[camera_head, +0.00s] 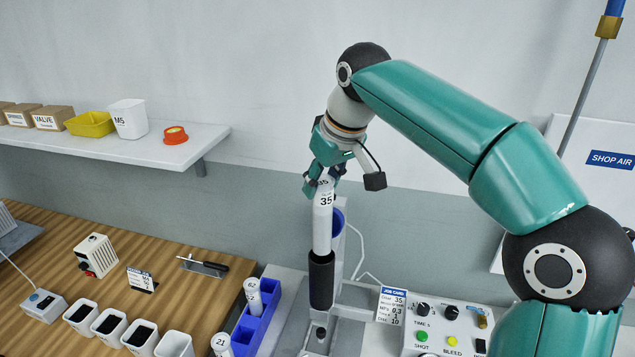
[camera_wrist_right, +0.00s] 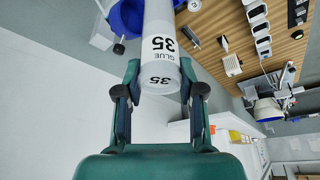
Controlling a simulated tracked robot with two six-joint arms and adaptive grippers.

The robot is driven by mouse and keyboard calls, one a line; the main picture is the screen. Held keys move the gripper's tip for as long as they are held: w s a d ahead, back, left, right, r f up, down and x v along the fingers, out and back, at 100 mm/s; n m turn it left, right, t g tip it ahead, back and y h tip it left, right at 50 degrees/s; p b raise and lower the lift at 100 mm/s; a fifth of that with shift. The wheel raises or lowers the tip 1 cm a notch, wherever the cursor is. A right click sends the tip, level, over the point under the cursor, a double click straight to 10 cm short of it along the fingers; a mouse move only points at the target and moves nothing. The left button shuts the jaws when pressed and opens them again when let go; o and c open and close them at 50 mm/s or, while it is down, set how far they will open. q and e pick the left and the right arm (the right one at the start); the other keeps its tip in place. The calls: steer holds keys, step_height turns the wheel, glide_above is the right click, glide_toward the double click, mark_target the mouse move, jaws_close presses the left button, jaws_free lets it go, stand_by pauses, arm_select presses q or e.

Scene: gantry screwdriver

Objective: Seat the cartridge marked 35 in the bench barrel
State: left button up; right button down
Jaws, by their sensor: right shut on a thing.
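The cartridge marked 35 (camera_head: 323,225) is a white cylinder, held upright in the head view. My right gripper (camera_head: 324,184) is shut on its upper end. The right wrist view also shows the cartridge (camera_wrist_right: 158,25), labelled GLUE 35, between the two fingers (camera_wrist_right: 160,82). The bench barrel (camera_head: 321,283) is a black sleeve directly under the cartridge in the head view. The cartridge's lower end meets the barrel's top edge there; I cannot tell how far it is inside. My left gripper is out of view.
A blue rack (camera_head: 268,324) left of the barrel holds cartridges marked 62 (camera_head: 253,296) and 21 (camera_head: 221,344). A job card (camera_head: 391,305) reading 35 and a control box (camera_head: 440,328) stand to the right. A blue cup (camera_head: 337,222) is behind the cartridge.

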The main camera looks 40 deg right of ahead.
mark_target(321, 245)
stand_by(0.4)
steer(key=shift+f+b, duration=6.05)
steer(key=shift+f, duration=1.55)
steer(key=c, duration=0.6)
jaws_free()
steer(key=shift+c, duration=0.2)
steer(key=v, duration=1.1)
steer(key=shift+s+r, duration=0.2)
steer(key=shift+r, duration=0.15)
